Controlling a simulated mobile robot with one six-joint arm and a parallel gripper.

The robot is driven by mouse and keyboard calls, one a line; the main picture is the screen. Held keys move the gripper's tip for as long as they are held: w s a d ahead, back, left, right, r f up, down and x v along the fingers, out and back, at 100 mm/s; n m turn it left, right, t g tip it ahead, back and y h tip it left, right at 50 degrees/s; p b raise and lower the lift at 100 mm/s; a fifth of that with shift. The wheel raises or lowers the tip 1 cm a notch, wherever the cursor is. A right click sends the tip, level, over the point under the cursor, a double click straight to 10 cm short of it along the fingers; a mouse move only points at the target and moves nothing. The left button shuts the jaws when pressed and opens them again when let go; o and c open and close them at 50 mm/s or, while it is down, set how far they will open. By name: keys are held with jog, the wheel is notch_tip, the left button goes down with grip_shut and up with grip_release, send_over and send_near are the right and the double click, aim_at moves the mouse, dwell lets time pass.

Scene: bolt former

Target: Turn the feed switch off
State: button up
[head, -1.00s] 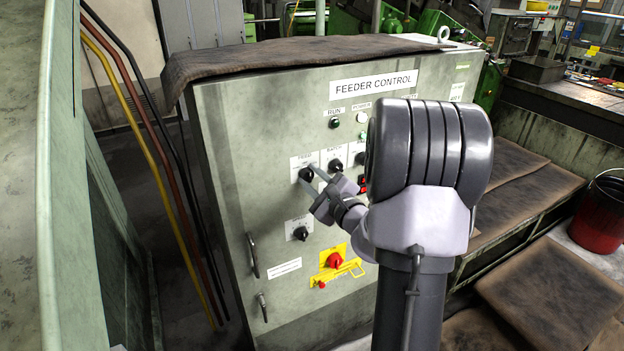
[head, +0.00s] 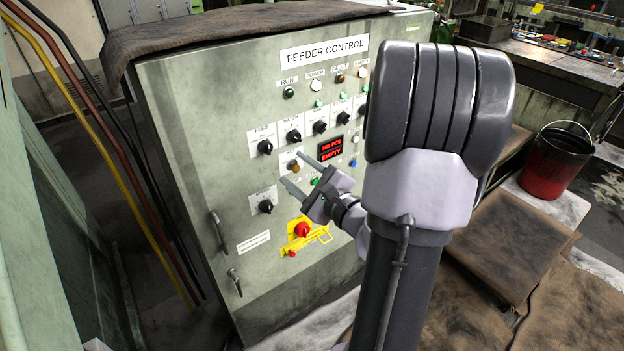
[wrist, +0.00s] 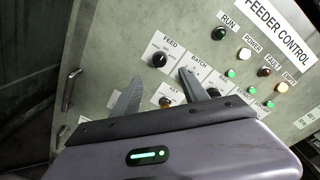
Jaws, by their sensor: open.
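The feed switch (head: 265,147) is a black rotary knob on a white plate, the leftmost of a row on the feeder control panel. It also shows in the wrist view (wrist: 160,59) under its FEED label. I cannot make out its pointer position clearly. My gripper (head: 291,167) is open and empty, below and right of the feed switch in the head view. In the wrist view my gripper (wrist: 160,75) has its fingertips just below the feed switch, one to each side. The knob appears clear of both fingers.
More black knobs (head: 293,136) continue the row to the right. A red display (head: 331,148) and small coloured buttons sit below them. Lower down are another black knob (head: 265,206) and a red knob on yellow (head: 303,230). A door handle (head: 218,231) protrudes at left.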

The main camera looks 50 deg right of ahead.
jog(key=shift+b+v, duration=2.95)
jog(key=shift+b, duration=1.35)
